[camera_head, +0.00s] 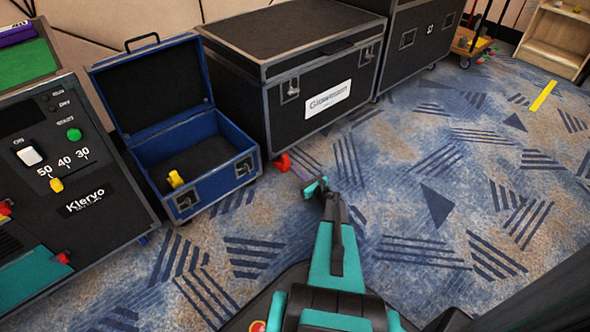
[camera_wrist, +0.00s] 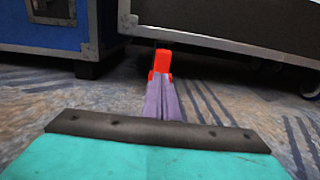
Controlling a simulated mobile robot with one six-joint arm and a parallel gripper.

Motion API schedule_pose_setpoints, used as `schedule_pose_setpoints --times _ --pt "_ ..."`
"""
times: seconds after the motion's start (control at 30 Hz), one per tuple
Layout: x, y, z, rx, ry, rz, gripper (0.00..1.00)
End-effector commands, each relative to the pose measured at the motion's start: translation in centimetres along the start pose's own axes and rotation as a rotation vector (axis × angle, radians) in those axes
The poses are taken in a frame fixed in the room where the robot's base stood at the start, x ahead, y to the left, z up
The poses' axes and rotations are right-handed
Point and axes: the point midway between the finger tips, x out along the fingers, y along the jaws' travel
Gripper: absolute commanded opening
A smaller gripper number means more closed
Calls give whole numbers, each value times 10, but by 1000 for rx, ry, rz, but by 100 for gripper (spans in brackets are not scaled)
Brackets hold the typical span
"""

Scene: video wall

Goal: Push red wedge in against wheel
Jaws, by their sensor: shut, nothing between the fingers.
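The red wedge (camera_head: 283,162) lies on the carpet at the lower front corner of the large black case, right of the blue case. In the wrist view the wedge (camera_wrist: 161,63) stands straight ahead, its top near the case's metal bottom edge. My gripper (camera_head: 299,173) is low over the carpet, pointing at the wedge. Its purple fingers (camera_wrist: 160,92) are shut together with nothing between them. Their tips overlap the wedge's lower part in the wrist view; I cannot tell whether they touch. The wheel behind the wedge is hidden; a dark wheel (camera_wrist: 311,83) shows farther right under the case.
The large black case (camera_head: 310,85) overhangs the wedge. The open blue case (camera_head: 212,148) with a yellow object (camera_head: 175,179) inside stands close on the left. A control console (camera_head: 75,165) is at far left. Carpet on the right is clear, except for a yellow strip (camera_head: 543,96).

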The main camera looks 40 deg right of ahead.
Motion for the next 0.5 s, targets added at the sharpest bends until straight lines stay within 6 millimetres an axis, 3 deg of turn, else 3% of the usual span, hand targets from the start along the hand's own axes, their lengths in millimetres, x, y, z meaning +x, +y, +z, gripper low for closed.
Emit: schedule_pose_setpoints --times 0.5 --pt "-81 1 3 0 1 0 0"
